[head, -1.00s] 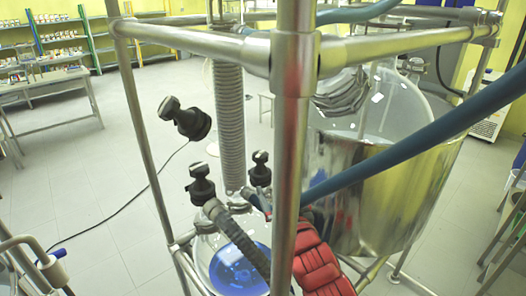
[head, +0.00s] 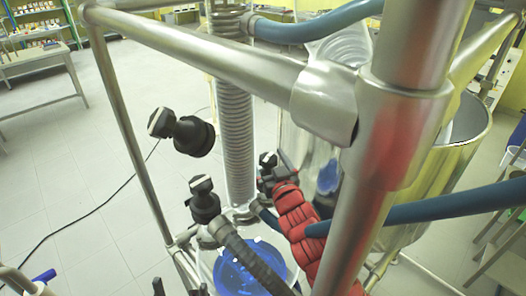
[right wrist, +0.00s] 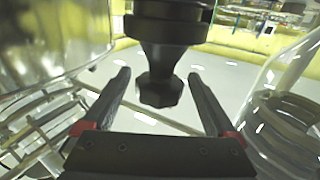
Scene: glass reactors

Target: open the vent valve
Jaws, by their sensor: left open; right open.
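Several black valve knobs sit around the glass reactor's top in the head view: an upper left one (head: 182,131), a lower one (head: 203,200) and one at the right (head: 268,160). I cannot tell by a label which is the vent valve. My right gripper (head: 279,174), on a red arm, is at the right knob. In the right wrist view a black faceted knob (right wrist: 160,88) stands between the open fingers of this gripper (right wrist: 162,98), with gaps on both sides. My left gripper (head: 180,288) shows only as dark tips at the bottom edge, apart and empty.
A steel frame (head: 210,55) crosses in front, with a thick upright at right. Blue hoses (head: 430,205) and a ribbed column (head: 238,140) stand close to the arm. A steel vessel (head: 455,150) is at right. The floor at left is mostly clear.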

